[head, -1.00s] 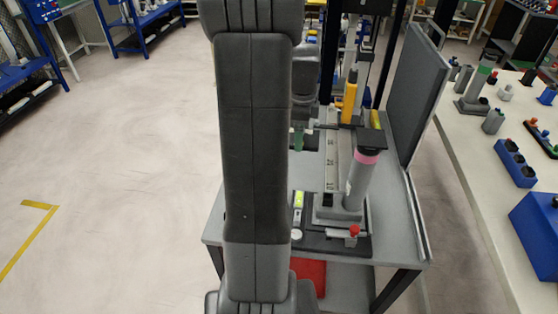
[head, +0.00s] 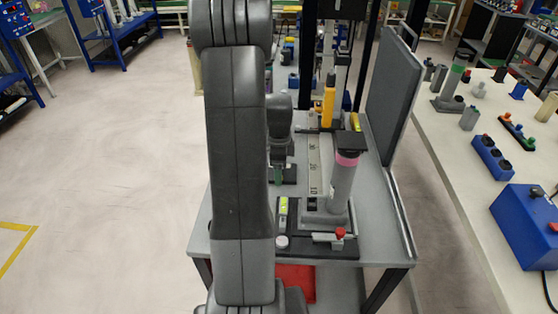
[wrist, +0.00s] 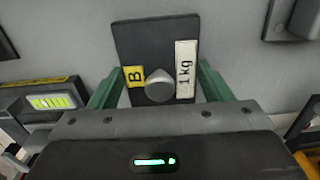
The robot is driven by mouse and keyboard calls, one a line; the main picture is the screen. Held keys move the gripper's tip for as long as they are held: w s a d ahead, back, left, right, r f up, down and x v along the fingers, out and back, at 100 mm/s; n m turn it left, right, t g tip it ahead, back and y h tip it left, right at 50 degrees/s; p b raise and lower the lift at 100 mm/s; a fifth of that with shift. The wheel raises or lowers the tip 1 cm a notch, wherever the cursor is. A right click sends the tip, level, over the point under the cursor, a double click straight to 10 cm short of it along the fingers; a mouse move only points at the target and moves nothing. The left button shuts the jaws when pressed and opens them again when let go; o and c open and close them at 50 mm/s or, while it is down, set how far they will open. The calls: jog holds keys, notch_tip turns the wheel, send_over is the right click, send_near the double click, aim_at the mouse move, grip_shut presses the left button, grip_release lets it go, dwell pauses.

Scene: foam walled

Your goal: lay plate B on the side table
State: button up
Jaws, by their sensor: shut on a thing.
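Plate B (wrist: 155,45) is a dark rectangular plate with a yellow B label, a white "1 kg" label and a round grey knob. In the wrist view my gripper (wrist: 158,86) has its green fingers on either side of the plate, shut on it. In the head view the green fingertips of my gripper (head: 278,173) show just right of my arm, over the grey table (head: 372,215), with a dark edge of the plate beside them. Whether the plate touches the tabletop I cannot tell.
A grey column (head: 342,185) with a pink band stands on the table, beside a ruler strip (head: 313,165) and a spirit level (head: 283,207). A dark upright panel (head: 392,95) lines the right edge. A white bench (head: 460,150) is further right. Floor at left is clear.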

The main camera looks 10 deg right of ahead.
jog(key=shift+f, duration=0.1)
jog(key=o, duration=1.8)
jog(key=shift+c, duration=0.2)
notch_tip(320, 180, up, 12)
jog(key=shift+r, duration=0.2)
